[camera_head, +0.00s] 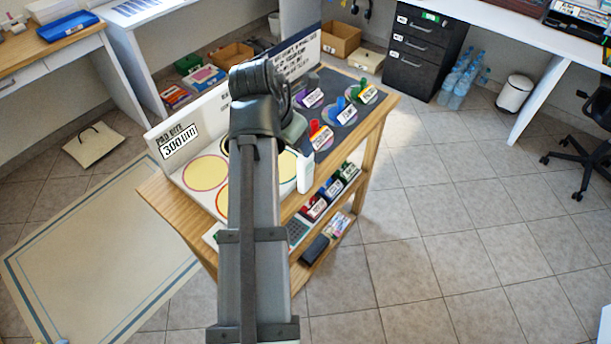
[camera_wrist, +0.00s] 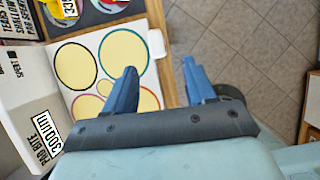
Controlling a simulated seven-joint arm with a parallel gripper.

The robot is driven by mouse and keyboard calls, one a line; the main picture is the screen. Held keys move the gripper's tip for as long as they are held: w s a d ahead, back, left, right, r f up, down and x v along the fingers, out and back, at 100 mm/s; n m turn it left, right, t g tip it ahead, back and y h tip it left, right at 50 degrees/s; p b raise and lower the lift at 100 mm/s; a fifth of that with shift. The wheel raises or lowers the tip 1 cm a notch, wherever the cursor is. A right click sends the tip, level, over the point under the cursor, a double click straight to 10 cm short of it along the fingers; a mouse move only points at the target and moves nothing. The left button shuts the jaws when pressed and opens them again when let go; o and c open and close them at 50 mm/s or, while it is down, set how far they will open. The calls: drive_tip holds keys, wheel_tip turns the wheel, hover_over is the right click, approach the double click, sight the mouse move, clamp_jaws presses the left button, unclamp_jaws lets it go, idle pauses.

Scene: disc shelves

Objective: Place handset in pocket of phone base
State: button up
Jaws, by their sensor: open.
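My gripper (camera_wrist: 159,66) is open, with its two blue fingers apart and nothing held between them. In the wrist view a small white block (camera_wrist: 156,44) stands at the edge of the board, just beyond the fingertips. In the head view a white upright piece (camera_head: 304,172) stands at the table's right edge, beside my arm. I cannot tell whether it is the handset or part of the phone base. My arm hides much of the tabletop and the gripper in the head view. No clear pocket shows.
A white board with yellow circles (camera_head: 205,171) covers the table's near part. Labelled coloured items (camera_head: 321,137) stand on its dark far part. Lower shelves hold boxes, a keypad-like item (camera_head: 297,230) and a dark block (camera_head: 315,249). Floor to the right (camera_head: 440,250) is clear.

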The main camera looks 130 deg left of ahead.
sight(307, 162)
drive_tip(key=shift+s+x, duration=0.15)
drive_tip(key=shift+x, duration=3.15)
drive_tip(key=shift+s+x, duration=0.1)
drive_tip(key=shift+x, duration=3.25)
drive_tip(key=shift+d, duration=0.1)
clamp_jaws()
